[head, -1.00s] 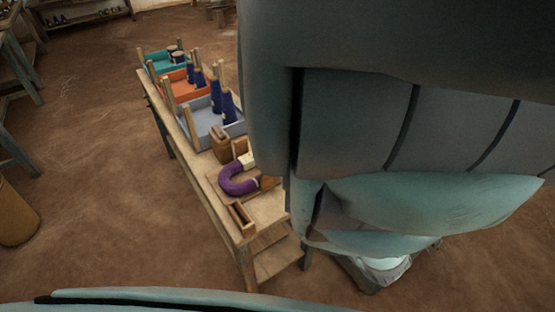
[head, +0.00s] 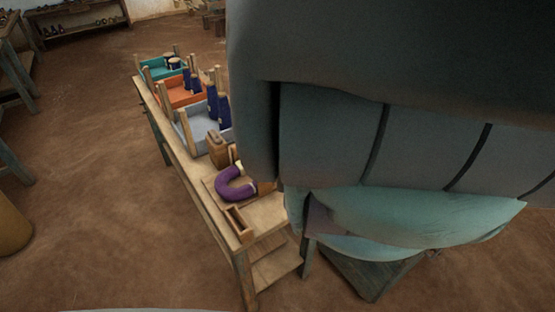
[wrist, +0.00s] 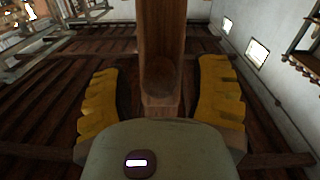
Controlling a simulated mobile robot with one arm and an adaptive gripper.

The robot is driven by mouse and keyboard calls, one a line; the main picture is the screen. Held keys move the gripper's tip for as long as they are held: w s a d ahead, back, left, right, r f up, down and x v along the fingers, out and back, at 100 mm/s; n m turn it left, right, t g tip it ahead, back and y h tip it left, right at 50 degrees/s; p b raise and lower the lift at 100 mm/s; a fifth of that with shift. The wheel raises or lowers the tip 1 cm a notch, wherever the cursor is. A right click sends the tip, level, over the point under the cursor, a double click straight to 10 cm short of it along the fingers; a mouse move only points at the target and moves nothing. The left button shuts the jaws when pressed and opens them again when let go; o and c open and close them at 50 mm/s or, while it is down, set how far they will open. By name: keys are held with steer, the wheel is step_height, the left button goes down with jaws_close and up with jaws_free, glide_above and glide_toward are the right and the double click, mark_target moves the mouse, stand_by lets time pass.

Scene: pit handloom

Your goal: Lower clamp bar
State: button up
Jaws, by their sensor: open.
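My gripper (wrist: 159,68) shows in the wrist view with its two yellow fingers wide apart. A brown wooden beam (wrist: 161,40) runs down the middle of that view between the fingers. I cannot tell whether it lies between them in depth or far behind, and no contact shows. In the head view a purple U-shaped bundle (head: 232,189) lies on a board at the near end of a wooden bench (head: 190,172). I cannot make out a clamp bar for certain. My own arm hides the right half of the head view, including my gripper.
Teal (head: 153,73), orange (head: 172,98) and grey (head: 186,132) trays with dark blue spools line the bench. A small wooden box (head: 237,222) sits near its front end. Brown floor lies open to the left. The wrist view shows a dark ribbed roof and a pale wall (wrist: 225,45).

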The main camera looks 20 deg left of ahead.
steer(key=shift+o, duration=0.2)
steer(key=shift+w, duration=0.1)
jaws_close()
stand_by(0.4)
